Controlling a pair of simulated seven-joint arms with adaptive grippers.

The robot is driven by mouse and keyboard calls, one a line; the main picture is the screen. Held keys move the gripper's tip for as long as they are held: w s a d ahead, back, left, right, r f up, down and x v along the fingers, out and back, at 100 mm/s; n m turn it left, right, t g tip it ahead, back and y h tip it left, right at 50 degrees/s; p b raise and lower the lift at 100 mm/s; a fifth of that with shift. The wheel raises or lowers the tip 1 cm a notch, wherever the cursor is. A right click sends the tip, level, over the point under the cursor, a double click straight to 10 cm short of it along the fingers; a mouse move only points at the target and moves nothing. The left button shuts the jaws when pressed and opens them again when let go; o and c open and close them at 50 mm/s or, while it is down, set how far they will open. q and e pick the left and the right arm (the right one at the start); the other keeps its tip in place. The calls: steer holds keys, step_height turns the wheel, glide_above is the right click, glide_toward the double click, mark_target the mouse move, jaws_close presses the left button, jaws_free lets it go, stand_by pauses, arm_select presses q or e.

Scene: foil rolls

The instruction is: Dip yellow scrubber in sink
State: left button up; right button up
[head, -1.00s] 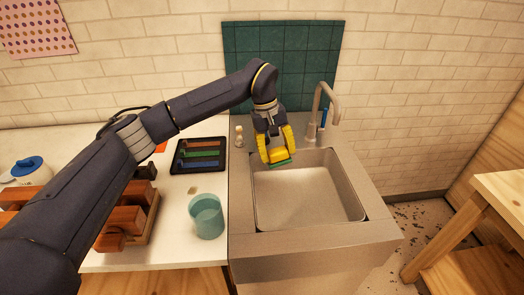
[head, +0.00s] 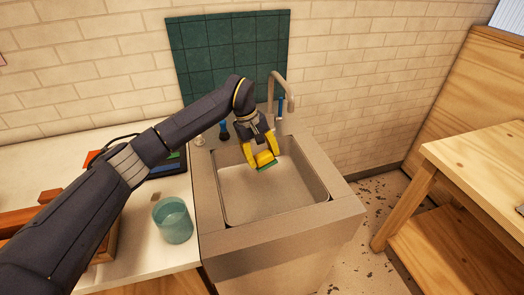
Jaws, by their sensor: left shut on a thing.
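My left gripper (head: 262,154) is shut on the yellow scrubber (head: 264,158), which has a green underside. The gripper's own fingers are yellow too, so the edge between them and the scrubber is hard to see. The gripper points down over the back part of the sink (head: 308,203), a grey square basin. The scrubber shows against the basin's interior; I cannot tell whether it touches the bottom. My right gripper is not in view.
A curved faucet (head: 283,82) stands behind the sink. A teal cup (head: 173,221) stands on the white counter left of the sink. A dark tray (head: 168,170) is partly hidden by my arm. A wooden table (head: 480,160) is at the right.

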mark_target(267, 154)
arm_select(q)
step_height(267, 154, down, 8)
stand_by(0.8)
steer(key=shift+r, duration=0.1)
stand_by(0.6)
steer(key=shift+r, duration=4.65)
steer(key=shift+r, duration=2)
